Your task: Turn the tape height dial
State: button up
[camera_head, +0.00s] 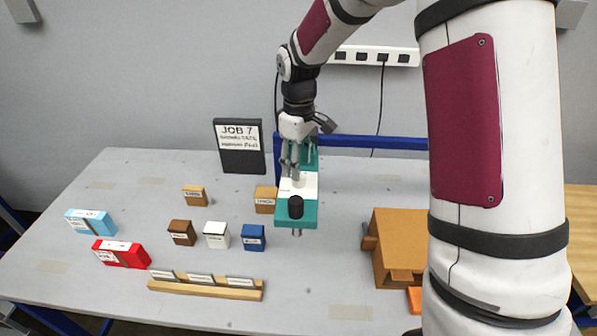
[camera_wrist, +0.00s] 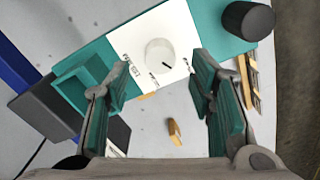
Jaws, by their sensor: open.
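The teal device (camera_head: 306,216) stands on the table with a white label panel (camera_head: 305,187) on top. In the wrist view a white round dial (camera_wrist: 160,56) with a short dark pointer mark sits on the white panel (camera_wrist: 176,25); the pointer aims down and right. A black knob (camera_head: 295,207) is at the device's near end and also shows in the wrist view (camera_wrist: 249,20). My gripper (camera_head: 290,172) is over the device by the white panel. In the wrist view my open gripper (camera_wrist: 158,68) has its empty fingers on either side of the dial, apart from it.
A dark JOB 7 sign (camera_head: 240,160) stands behind left. Small boxes, including a white one (camera_head: 216,235) and a blue one (camera_head: 253,238), lie left of the device. A wooden rack (camera_head: 205,289) is in front, and a brown box (camera_head: 395,250) is at right.

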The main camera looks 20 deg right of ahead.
notch_tip(320, 180, up, 8)
dwell(0.6)
jog(key=s+r+m+t, duration=0.3)
jog(key=s+r+m, duration=0.1)
jog(key=s+r, duration=0.75)
jog(key=s+m+t, duration=0.2)
jog(key=s+m, duration=0.2)
jog(key=s, duration=1.2)
jog(key=shift+f+t, duration=0.3)
jog(key=shift+f, duration=0.1)
